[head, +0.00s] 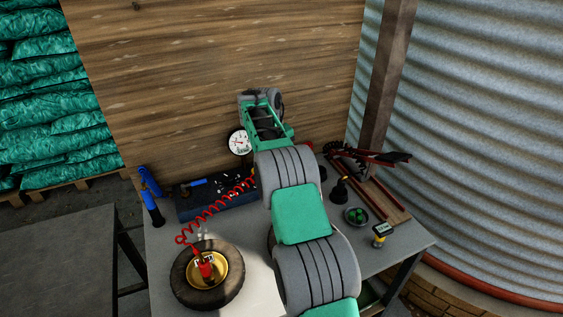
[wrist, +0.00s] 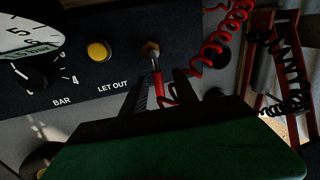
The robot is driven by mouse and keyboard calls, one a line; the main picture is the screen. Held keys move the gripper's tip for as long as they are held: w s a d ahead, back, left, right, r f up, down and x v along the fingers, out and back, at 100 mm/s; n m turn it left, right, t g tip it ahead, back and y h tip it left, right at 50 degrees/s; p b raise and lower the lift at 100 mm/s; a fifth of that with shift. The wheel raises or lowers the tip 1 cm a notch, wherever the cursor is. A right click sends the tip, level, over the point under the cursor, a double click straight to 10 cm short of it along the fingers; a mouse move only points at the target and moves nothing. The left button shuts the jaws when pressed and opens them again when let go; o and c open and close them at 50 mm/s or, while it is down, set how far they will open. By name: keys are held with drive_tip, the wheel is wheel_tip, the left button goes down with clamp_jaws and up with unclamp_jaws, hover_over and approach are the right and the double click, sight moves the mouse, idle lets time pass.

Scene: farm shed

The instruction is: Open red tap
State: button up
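A short red lever (wrist: 160,88), which looks like the red tap, hangs down from a brass fitting (wrist: 151,49) on a dark panel in the wrist view. My gripper (wrist: 161,86) has one finger on each side of the lever. Small gaps seem to show between the lever and the fingers, so it looks open around the lever rather than clamped. In the head view my own arm hides the tap and my fingertips.
The panel has a yellow button (wrist: 98,50), a black knob (wrist: 38,75) and a gauge (head: 240,142). A coiled red hose (head: 213,208) runs to a tyre (head: 181,279) on the bench. Another red coil (wrist: 213,50) hangs right of the lever. A bowl (head: 356,216) stands at right.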

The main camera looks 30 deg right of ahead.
wheel_tip(320, 180, up, 8)
drive_tip(key=a+p, duration=0.1)
drive_tip(key=p, duration=0.3)
drive_tip(key=shift+a+f+p, duration=0.2)
drive_tip(key=shift+a+p, duration=0.1)
drive_tip(key=shift+p, duration=0.1)
